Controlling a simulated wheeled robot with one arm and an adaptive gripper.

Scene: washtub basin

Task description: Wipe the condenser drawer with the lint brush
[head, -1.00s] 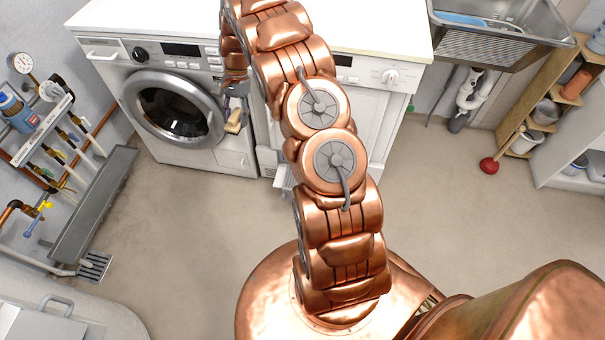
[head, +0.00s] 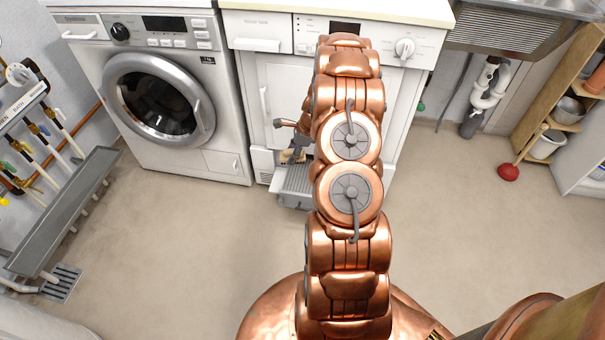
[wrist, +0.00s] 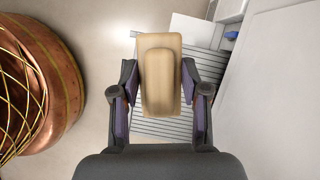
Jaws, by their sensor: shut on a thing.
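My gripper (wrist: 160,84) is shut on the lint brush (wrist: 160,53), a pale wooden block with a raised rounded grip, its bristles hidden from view. In the head view the brush (head: 289,156) shows small beside my arm, at the foot of the right-hand machine. The condenser drawer (head: 293,183) is a grey ribbed tray sticking out low from that machine. In the wrist view the ribbed drawer (wrist: 158,129) lies behind and below the brush, which hides its middle. I cannot tell whether the brush touches it.
The right-hand white machine (head: 277,84) stands beside a washing machine (head: 160,95) with a round door. A grey trough (head: 70,205) runs along the left wall. A red plunger (head: 508,172) stands at right. The floor (head: 190,240) in front is clear.

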